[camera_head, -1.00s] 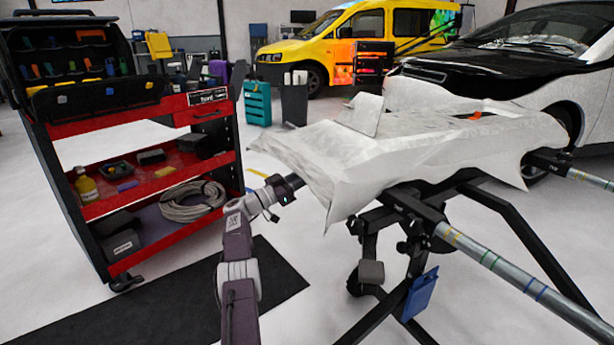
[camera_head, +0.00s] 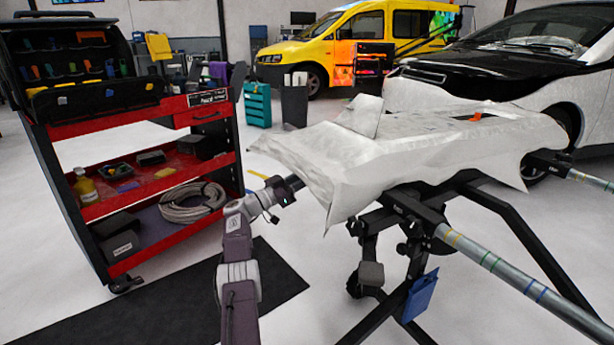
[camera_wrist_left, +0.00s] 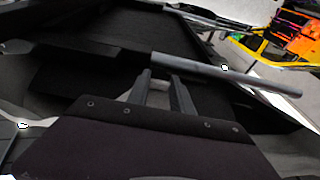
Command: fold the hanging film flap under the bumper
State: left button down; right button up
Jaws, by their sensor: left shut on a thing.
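The bumper (camera_head: 430,148), covered in pale crinkled film, lies on a black stand. Its film flap (camera_head: 325,205) hangs down at the left end, with a pointed lower corner. My left gripper (camera_head: 299,182) is at the flap's left edge, shut on it. In the left wrist view my fingers (camera_wrist_left: 160,76) meet a narrow grey strip (camera_wrist_left: 225,75), which looks like the flap seen edge-on. The dark area behind it looks like the bumper's underside. The exact contact is hidden in the head view. My right gripper is not in view.
The black stand (camera_head: 465,185) has splayed legs and a blue tag (camera_head: 420,295). A silver pole (camera_head: 510,275) runs out to the front right. A red tool cart (camera_head: 150,180) stands at left.

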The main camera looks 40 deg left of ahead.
pick_arm(q)
jog(key=shift+w+d+f, duration=0.15)
jog(key=shift+d+f, duration=0.05)
jog(key=shift+f, duration=0.05)
jog(key=c, duration=1.3)
grip_release()
jog(key=shift+w, duration=0.1)
jog(key=shift+o, duration=0.9)
jog(key=shift+w+d+f, duration=0.1)
jog(key=shift+w+f, duration=0.05)
jog(key=b+v, duration=0.3)
jog(key=v, duration=0.6)
